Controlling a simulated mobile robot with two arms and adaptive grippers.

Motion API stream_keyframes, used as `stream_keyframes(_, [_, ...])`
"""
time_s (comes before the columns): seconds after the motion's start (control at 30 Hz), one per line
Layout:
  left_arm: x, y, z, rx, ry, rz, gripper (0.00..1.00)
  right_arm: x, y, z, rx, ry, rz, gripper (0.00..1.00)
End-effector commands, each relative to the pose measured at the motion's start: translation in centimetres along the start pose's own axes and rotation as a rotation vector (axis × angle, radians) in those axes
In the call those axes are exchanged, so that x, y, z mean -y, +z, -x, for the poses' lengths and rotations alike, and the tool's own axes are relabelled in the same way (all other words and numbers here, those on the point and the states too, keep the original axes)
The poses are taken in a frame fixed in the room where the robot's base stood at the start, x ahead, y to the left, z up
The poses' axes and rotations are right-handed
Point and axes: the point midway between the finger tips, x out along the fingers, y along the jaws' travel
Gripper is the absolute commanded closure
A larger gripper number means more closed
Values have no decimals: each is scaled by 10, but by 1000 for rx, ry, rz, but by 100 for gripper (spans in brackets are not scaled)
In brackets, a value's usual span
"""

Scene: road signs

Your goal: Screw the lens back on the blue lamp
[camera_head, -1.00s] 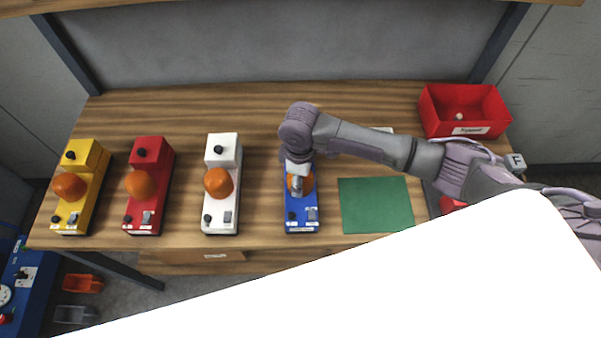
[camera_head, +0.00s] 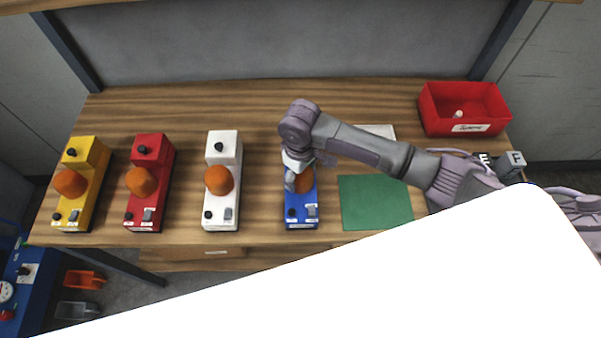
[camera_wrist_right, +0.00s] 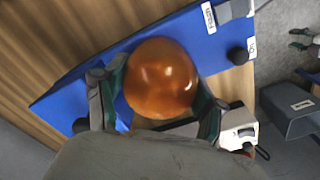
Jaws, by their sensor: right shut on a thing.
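The blue lamp (camera_head: 300,212) stands on the wooden bench, to the right of the white lamp. Its orange lens (camera_head: 304,181) sits at the middle of the lamp body, partly covered by my right gripper (camera_head: 291,180). In the right wrist view the orange lens (camera_wrist_right: 161,78) sits between the two fingers of my right gripper (camera_wrist_right: 160,100), over the blue body (camera_wrist_right: 75,92). The fingers are shut on its sides. Whether the lens is seated on the lamp is hidden. My left gripper is not in view.
A white lamp (camera_head: 221,205), a red lamp (camera_head: 148,206) and a yellow lamp (camera_head: 80,205), each with an orange lens, stand to the left. A green mat (camera_head: 376,203) lies to the right. A red bin (camera_head: 465,108) stands at the back right.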

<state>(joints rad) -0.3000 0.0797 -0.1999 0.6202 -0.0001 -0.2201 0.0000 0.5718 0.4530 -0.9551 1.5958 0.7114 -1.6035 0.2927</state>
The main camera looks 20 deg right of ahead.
Motion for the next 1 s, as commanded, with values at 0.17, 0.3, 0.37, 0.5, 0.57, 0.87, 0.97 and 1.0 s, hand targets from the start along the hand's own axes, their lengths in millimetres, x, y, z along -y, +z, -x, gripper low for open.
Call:
stream_keyframes(0.17, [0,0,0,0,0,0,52,1,-1,1,-3,-2,-113,60])
stream_keyframes(0.3, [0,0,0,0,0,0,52,1,-1,1,-2,-3,-301,60])
stream_keyframes(0.37, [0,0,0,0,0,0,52,0,-1,2,-3,-2,-340,60])
stream_keyframes(0.5, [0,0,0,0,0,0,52,0,-1,2,-4,0,-349,60])
stream_keyframes(0.57, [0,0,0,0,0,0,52,0,-1,2,-4,0,-348,60])
stream_keyframes(0.87, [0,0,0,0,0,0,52,0,-1,2,-2,-1,-484,12])
stream_keyframes(0.97, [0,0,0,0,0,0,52,0,-1,1,-1,-1,-483,1])
stream_keyframes(1.0, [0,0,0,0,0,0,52,0,-1,1,-1,-1,-482,1])
